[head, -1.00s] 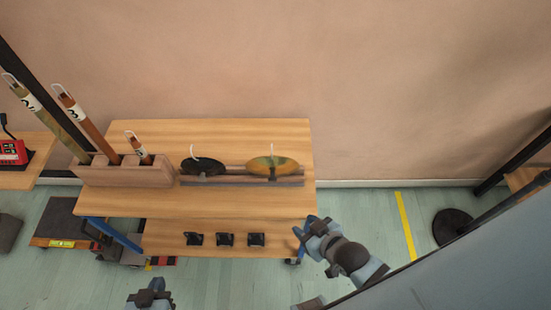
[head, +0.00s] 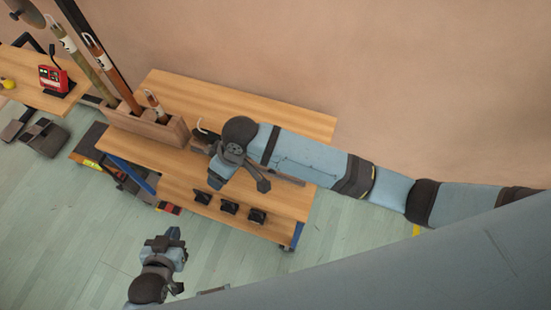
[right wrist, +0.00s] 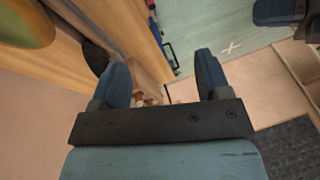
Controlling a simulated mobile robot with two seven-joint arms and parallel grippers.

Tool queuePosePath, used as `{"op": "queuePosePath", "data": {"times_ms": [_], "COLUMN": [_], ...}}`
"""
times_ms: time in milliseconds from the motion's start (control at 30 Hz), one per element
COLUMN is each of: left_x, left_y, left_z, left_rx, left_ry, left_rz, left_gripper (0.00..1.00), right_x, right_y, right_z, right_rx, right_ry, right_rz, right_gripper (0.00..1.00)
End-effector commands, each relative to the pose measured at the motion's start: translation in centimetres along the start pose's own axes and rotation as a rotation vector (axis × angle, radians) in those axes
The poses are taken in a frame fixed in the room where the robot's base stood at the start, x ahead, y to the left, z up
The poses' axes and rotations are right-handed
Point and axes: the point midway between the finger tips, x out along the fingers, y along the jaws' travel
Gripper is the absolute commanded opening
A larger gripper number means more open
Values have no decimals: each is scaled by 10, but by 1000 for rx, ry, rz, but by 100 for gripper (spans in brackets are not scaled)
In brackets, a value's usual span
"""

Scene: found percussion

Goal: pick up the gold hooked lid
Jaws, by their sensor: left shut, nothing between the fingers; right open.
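The gold lid (right wrist: 25,22) shows as an olive-gold disc cut off at the top left corner of the right wrist view. In the head view my right arm hides it. A dark lid (right wrist: 95,57) is beside it, partly behind a finger. My left gripper (head: 166,240) is shut and empty over the floor, in front of the bench.
A wooden holder (head: 145,127) with several upright tubes stands on the bench's left end. A red device (head: 55,80) sits on another table at the left. The wall is close behind the bench.

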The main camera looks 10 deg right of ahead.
Motion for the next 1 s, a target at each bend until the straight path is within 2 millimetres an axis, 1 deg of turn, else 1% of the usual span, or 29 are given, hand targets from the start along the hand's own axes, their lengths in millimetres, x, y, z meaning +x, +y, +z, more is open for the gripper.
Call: {"op": "queuePosePath", "data": {"times_ms": [33, 167, 300, 400, 500, 600, 667, 767, 867, 1000], "left_x": [-3, -6, -8, -9, -9, -9, -9, -7, -4, -4], "left_y": [0, -1, -3, -3, -4, -4, -4, -4, -4, -4], "left_z": [-3, -5, -8, -9, -9, -9, -9, -6, -4, -9], "left_rx": [0, 0, 1, 2, 2, 2, 2, 2, 2, 3], "left_ry": [-2, -4, -4, -3, -3, -3, -3, -2, -1, 3], "left_rz": [-1, -4, -6, -8, -8, -8, -8, -8, -8, -8], "left_gripper": [0, 0, 0, 0, 0, 0, 0, 0, 0, 0], "right_x": [-13, -41, -75, -94, -106, -110, -109, -99, -84, -68], "right_y": [7, 28, 55, 70, 79, 82, 84, 87, 95, 106], "right_z": [-7, -6, -5, -4, -3, -3, -1, 7, 18, 33], "right_rx": [-37, -97, -118, -117, -113, -110, -110, -109, -108, -109], "right_ry": [-81, -312, -512, -606, -662, -683, -687, -687, -687, -686], "right_rz": [41, 151, 280, 350, 391, 407, 407, 403, 401, 404], "right_gripper": [70, 70, 70, 70, 70, 70, 70, 70, 70, 70]}}
